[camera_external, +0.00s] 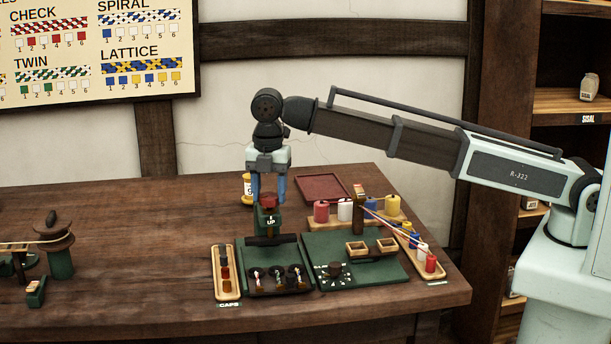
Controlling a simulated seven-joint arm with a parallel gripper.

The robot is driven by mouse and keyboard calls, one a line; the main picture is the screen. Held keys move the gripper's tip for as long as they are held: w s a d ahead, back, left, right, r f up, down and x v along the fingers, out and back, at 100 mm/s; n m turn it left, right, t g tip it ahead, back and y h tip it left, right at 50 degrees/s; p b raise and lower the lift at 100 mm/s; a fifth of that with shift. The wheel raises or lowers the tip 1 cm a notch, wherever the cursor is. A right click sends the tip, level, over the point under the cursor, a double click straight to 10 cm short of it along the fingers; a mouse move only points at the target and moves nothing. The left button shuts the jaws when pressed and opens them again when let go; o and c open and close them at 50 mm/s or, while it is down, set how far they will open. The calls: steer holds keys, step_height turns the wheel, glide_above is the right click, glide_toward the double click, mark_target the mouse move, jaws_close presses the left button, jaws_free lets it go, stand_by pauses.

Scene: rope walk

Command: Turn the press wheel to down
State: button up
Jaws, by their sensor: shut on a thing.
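The press wheel (268,200) is a red knob on top of a small green press (268,222) near the middle of the bench. A label on the press reads "UP". My gripper (268,193) points straight down over the wheel, with one blue finger on each side of it. The fingers are shut on the wheel. A dark bar (271,240) lies across the front of the press. The back of the wheel is hidden.
A green board with several dark holders (274,280) stands in front of the press. A caps tray (227,272) is left, a green board with a dial (372,278) right. Spools (393,203) and a red tray (323,188) are behind right. The bench's left middle (140,240) is clear.

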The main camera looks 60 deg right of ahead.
steer(key=m, duration=0.3)
steer(key=shift+m, duration=0.3)
steer(key=m, duration=0.3)
steer(key=shift+m, duration=0.4)
steer(key=m, duration=0.4)
steer(key=shift+m, duration=1.8)
steer(key=o, duration=1)
steer(key=shift+o, duration=0.2)
steer(key=shift+r, duration=0.1)
